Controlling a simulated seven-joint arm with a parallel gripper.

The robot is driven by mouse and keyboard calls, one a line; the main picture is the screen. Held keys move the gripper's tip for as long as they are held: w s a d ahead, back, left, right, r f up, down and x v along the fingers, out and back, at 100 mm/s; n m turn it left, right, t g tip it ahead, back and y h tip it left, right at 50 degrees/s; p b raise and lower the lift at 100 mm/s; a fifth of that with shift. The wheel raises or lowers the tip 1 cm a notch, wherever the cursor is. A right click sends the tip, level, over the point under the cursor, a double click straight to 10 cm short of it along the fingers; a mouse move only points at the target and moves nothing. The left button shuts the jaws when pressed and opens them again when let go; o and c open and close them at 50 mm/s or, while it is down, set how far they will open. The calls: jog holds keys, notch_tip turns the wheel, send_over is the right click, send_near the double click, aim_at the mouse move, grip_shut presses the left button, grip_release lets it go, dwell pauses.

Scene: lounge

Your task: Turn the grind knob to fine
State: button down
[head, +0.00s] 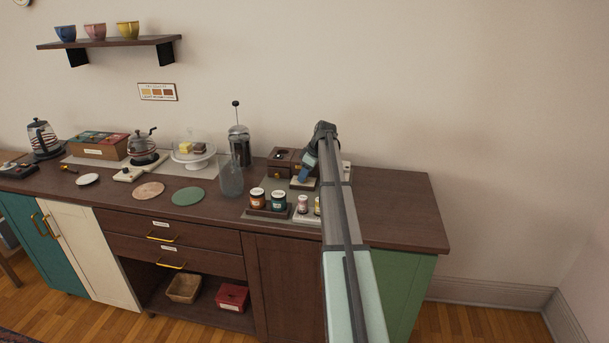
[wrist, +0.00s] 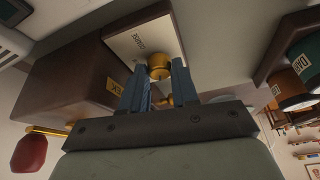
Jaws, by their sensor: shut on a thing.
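The brass grind knob (wrist: 158,66) stands on a cream plate (wrist: 130,42) in the wrist view. In the head view my gripper (head: 306,172) reaches down to the cream plate (head: 302,184) at the back right of the counter; the knob is hidden there. The knob's pointing direction cannot be told.
A dark wooden box (wrist: 75,78) with a label stands beside the plate; a brass arm with a red knob (wrist: 30,152) is near it. Labelled jars (head: 257,197) stand in front. A glass jug (head: 231,180) is to the left. The counter's right end (head: 395,215) is clear.

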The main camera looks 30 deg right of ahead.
jog(key=c, duration=0.8)
grip_release()
jog(key=shift+c, duration=0.2)
jog(key=v, duration=1.3)
jog(key=shift+r, duration=0.35)
jog(key=shift+s, duration=0.1)
